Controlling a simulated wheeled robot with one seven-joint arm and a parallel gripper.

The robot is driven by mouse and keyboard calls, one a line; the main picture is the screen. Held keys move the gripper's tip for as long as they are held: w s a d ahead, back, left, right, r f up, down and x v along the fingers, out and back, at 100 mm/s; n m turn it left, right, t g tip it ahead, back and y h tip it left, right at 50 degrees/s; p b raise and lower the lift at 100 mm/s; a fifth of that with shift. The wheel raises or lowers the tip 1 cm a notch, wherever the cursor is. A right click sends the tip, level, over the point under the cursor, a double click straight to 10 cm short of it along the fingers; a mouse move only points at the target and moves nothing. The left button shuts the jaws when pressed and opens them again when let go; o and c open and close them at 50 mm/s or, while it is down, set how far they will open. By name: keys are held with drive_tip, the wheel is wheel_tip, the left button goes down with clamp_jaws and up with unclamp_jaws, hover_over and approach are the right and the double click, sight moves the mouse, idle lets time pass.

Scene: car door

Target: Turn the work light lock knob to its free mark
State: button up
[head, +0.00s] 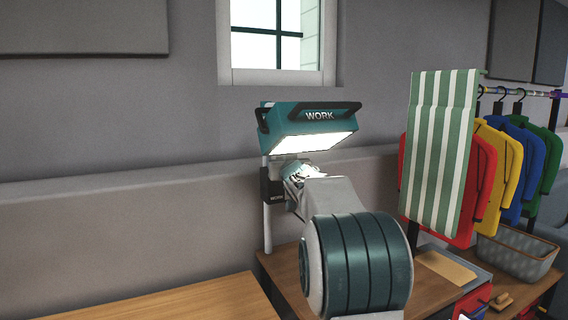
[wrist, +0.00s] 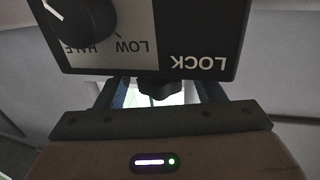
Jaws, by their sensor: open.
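The teal work light (head: 305,122), marked WORK, is lit and stands on a grey post (head: 268,225). A black control box (head: 270,186) is fixed to the post, partly hidden by my arm. In the wrist view the box (wrist: 200,35) fills the top, with upside-down LOCK lettering. A dark lock knob (wrist: 160,89) projects from the box edge below that lettering. My gripper (wrist: 158,95) is open, with one finger on each side of the knob and visible gaps between. In the head view my gripper (head: 298,172) is at the box, mostly hidden. The knob's marks cannot be read.
A second round knob (wrist: 78,18) with a white pointer sits by LOW and HALF lettering. A striped cloth (head: 440,150) and hanging shirts (head: 500,165) are at the right. A wooden table (head: 180,302) at the front left is clear.

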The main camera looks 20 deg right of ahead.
drive_tip(key=c, duration=1)
drive_tip(key=shift+o, duration=0.2)
drive_tip(key=p, duration=0.2)
drive_tip(key=y+p, duration=0.1)
drive_tip(key=p, duration=0.1)
drive_tip(key=shift+d+r+n, duration=0.15)
drive_tip(key=shift+r+n, duration=0.2)
drive_tip(key=shift+n, duration=0.05)
drive_tip(key=n+y+p, duration=0.1)
drive_tip(key=p, duration=0.3)
drive_tip(key=shift+y+p, duration=0.4)
drive_tip(key=n+y+p, duration=0.1)
drive_tip(key=y+p, duration=0.1)
drive_tip(key=p, duration=0.2)
drive_tip(key=shift+d+p, duration=0.1)
drive_tip(key=shift+p, duration=0.2)
drive_tip(key=n+y+p, duration=0.1)
drive_tip(key=p, duration=0.2)
drive_tip(key=shift+d+f+y, duration=0.1)
drive_tip(key=shift+y, duration=0.3)
drive_tip(key=shift+f+n+y+p, duration=0.25)
drive_tip(key=shift+n+y+p, duration=0.85)
drive_tip(key=shift+y+p, duration=0.5)
